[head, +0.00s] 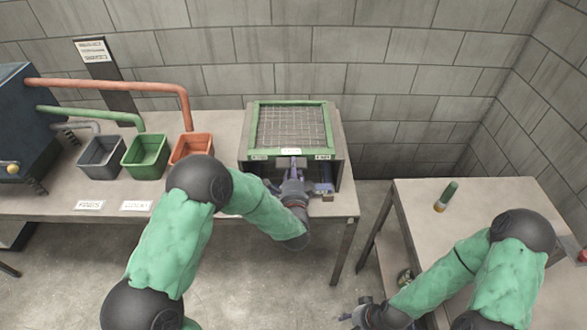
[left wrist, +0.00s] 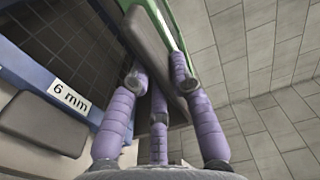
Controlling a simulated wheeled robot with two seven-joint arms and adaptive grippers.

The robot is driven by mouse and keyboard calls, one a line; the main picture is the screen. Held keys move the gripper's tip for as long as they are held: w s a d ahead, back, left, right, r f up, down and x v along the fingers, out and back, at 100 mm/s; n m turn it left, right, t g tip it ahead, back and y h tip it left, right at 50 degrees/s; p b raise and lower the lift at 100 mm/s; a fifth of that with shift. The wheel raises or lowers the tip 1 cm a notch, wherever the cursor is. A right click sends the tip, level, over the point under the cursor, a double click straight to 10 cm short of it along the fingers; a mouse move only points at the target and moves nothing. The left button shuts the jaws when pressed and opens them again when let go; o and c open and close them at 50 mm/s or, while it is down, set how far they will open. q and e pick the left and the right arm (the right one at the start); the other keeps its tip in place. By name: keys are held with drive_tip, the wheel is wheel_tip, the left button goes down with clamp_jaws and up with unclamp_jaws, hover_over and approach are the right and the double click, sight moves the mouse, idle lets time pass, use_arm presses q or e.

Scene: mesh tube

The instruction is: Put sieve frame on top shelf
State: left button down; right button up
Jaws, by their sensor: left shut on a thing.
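The green sieve frame (head: 291,103) with wire mesh lies over the top of a grey open-fronted rack (head: 341,148). Whether it rests fully there cannot be told. My left gripper (head: 291,166) is at its front edge. In the left wrist view, the purple fingers (left wrist: 158,84) are shut on a grey handle (left wrist: 160,45) beside the green frame edge (left wrist: 168,25). A blue sieve frame (left wrist: 40,85) labelled 6 mm, with dark mesh, lies lower; its blue edge shows inside the rack (head: 324,187). My right gripper (head: 362,315) is low, near the bottom edge; its opening is unclear.
Grey (head: 101,155), green (head: 146,155) and orange (head: 191,147) bins stand left of the rack, under pipes from a dark machine (head: 18,130). A right-hand table (head: 500,195) carries a green and tan cylinder (head: 446,196). A floor gap separates the tables.

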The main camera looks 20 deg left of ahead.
use_arm(q)
drive_tip(key=c, duration=1.1)
unclamp_jaws()
